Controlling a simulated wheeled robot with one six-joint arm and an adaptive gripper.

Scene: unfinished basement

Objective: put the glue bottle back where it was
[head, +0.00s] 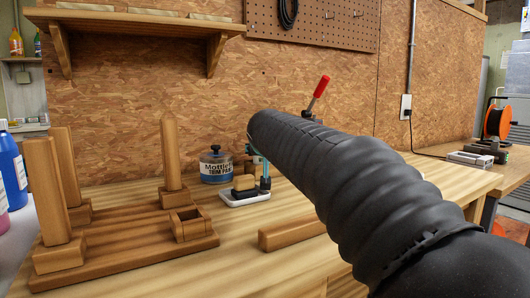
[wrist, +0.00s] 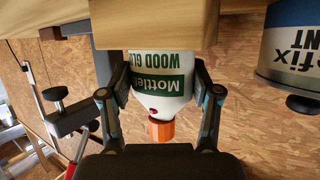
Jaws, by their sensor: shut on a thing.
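The glue bottle (wrist: 160,75) is white with a green "WOOD GLUE" label and an orange cap (wrist: 175,131). It appears upside down in the wrist view. My gripper (wrist: 163,92) is shut on it, with one finger on each side. A wooden block (wrist: 170,25) hides the end of the bottle away from the cap. I cannot tell whether the bottle touches the bench. In the head view my dark arm reaches over the bench and hides the bottle and most of the gripper.
A wooden stand with upright posts (head: 130,245) fills the bench's left side. A wooden bar (head: 290,232) lies near the arm. A red-handled tool (head: 321,87) stands behind the arm.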

